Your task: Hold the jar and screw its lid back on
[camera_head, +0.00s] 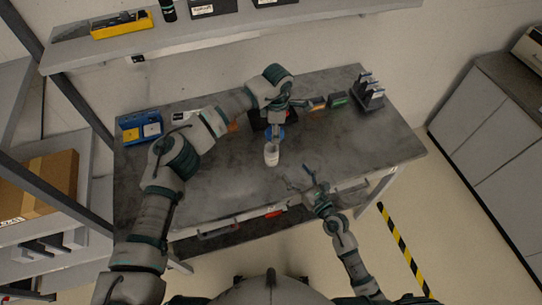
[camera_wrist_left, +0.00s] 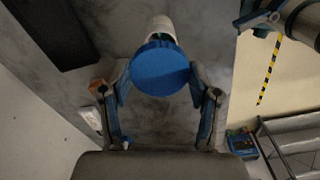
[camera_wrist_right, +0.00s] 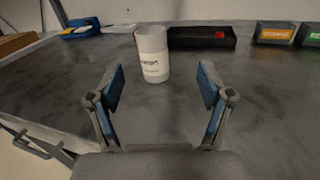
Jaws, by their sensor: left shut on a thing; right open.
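The white jar (camera_head: 271,155) stands upright on the grey workbench. It also shows in the right wrist view (camera_wrist_right: 153,56), with dark print on its side and no lid on its rim. My left gripper (camera_head: 279,126) is shut on the blue lid (camera_wrist_left: 160,68), near the jar and seemingly above it. In the left wrist view the jar (camera_wrist_left: 161,27) shows just beyond the lid, partly hidden by it. My right gripper (camera_head: 303,181) is open and empty in front of the jar. The jar stands beyond its fingertips (camera_wrist_right: 162,82), not between them.
A black tray (camera_wrist_right: 202,39) lies behind the jar. Labelled bins (camera_wrist_right: 274,33) and a dark rack (camera_head: 369,94) stand at the back right of the bench (camera_head: 330,145). A blue tray (camera_head: 139,128) is at the back left. The bench right of the jar is clear.

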